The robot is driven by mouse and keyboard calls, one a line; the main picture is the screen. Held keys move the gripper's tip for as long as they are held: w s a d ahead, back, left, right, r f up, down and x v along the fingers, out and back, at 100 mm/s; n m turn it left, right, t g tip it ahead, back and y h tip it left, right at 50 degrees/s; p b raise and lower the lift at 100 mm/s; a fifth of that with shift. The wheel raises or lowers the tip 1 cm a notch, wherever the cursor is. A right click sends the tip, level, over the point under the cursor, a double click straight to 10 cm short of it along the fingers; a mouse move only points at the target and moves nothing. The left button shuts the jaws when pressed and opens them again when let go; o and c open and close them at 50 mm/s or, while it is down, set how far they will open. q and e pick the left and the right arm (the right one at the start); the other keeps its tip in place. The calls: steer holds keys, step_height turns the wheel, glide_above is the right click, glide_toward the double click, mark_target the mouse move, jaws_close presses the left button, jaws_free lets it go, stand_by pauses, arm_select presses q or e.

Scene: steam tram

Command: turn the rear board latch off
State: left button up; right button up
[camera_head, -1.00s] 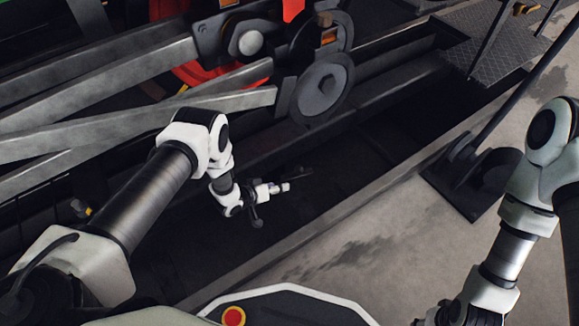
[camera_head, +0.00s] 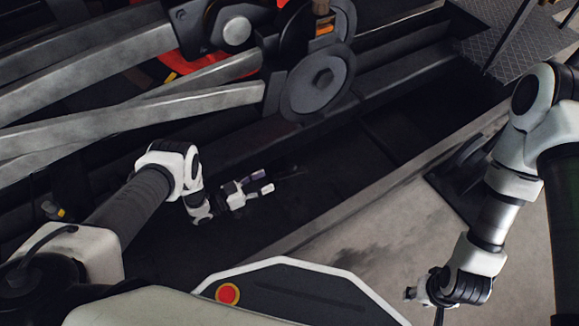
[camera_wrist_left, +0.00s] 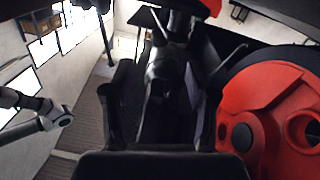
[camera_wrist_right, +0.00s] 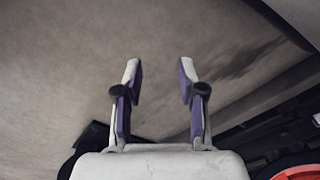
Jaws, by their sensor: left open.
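I cannot make out the rear board latch in any view. My left gripper (camera_head: 264,182) is open and empty in the head view, over the dark pit beside the tram. In the left wrist view its dark fingers stand apart (camera_wrist_left: 165,95), with a dark, unclear shape behind them. My right gripper (camera_head: 411,294) is low at the right in the head view, over the concrete floor. In the right wrist view its purple-lined fingers are open (camera_wrist_right: 160,75), with only floor between them.
Grey rods (camera_head: 130,112) and a round crank disc (camera_head: 318,82) lie above my left arm. A red wheel (camera_wrist_left: 275,120) fills the right of the left wrist view. The concrete pit edge (camera_head: 385,198) runs diagonally. A chequered step (camera_head: 500,45) is at upper right.

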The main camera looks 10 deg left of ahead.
mark_target(289, 171)
arm_select(q)
steer(key=b+x, duration=0.2)
steer(key=x, duration=0.2)
steer(key=b+x, duration=0.2)
steer(key=x, duration=0.3)
steer(key=shift+f, duration=0.25)
arm_select(e)
steer(key=f, duration=0.1)
steer(key=w+f, duration=0.1)
steer(key=f, duration=0.3)
steer(key=shift+w, duration=0.25)
arm_select(q)
steer(key=shift+w+d+r, duration=0.15)
steer(key=shift+w+d, duration=0.1)
steer(key=shift+d, duration=0.05)
arm_select(e)
steer(key=shift+w+f+t, duration=0.1)
steer(key=shift+t, duration=0.2)
arm_select(q)
steer(key=shift+c, duration=0.3)
jaws_close()
